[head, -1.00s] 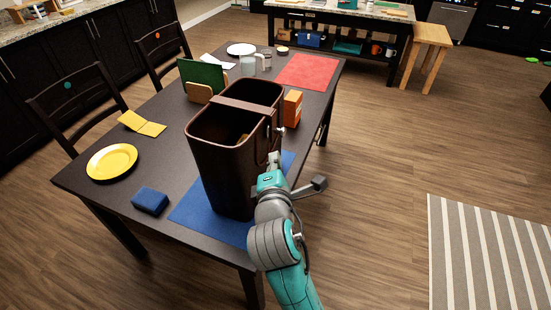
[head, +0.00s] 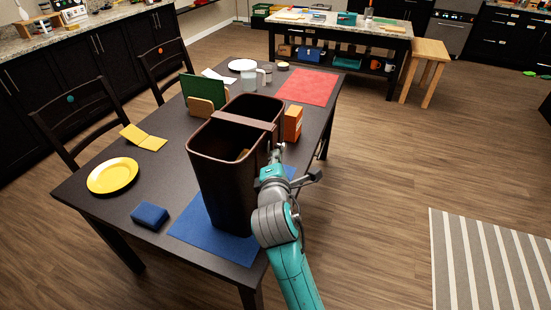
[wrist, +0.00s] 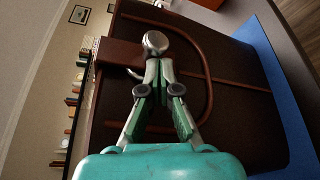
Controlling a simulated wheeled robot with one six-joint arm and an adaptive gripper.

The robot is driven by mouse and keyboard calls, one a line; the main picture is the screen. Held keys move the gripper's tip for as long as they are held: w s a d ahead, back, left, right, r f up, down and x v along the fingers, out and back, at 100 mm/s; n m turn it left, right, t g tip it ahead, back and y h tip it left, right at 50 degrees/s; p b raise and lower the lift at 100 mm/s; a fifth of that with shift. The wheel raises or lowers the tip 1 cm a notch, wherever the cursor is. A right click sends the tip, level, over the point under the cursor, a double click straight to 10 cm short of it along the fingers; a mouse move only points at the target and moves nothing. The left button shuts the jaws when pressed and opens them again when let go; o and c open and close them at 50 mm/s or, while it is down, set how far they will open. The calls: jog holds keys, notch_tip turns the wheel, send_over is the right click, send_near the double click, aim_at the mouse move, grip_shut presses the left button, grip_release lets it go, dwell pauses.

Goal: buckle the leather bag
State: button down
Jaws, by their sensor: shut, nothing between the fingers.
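The dark brown leather bag (head: 222,185) stands upright and open-topped on a blue mat. A brown strap (head: 243,120) lies across its mouth; its end (wrist: 118,52) shows at the bag's rim in the wrist view. A rounded metal piece (wrist: 155,42) sits beside the strap end. A thin curved handle (wrist: 209,95) lies along the bag's side. My gripper (head: 277,152) is at the bag's right side, near the rim. In the wrist view my gripper (wrist: 157,65) is shut and empty, its tips right at the metal piece. I cannot tell whether they touch it.
The blue mat (head: 200,240) lies on the dark table (head: 165,185). A blue block (head: 149,215), yellow plate (head: 112,176) and yellow folded card (head: 143,137) lie left of the bag. An orange box (head: 292,123) stands close behind my gripper. Open floor lies to the right.

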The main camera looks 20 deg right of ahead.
jog(key=shift+r, duration=0.15)
notch_tip(320, 180, up, 10)
jog(key=n+g+h, duration=0.1)
jog(key=n+g, duration=0.1)
jog(key=n, duration=0.2)
jog(key=shift+d+r, duration=0.15)
jog(key=shift+s+r, duration=0.1)
jog(key=shift+r, duration=0.05)
dwell(1.2)
jog(key=shift+r, duration=0.7)
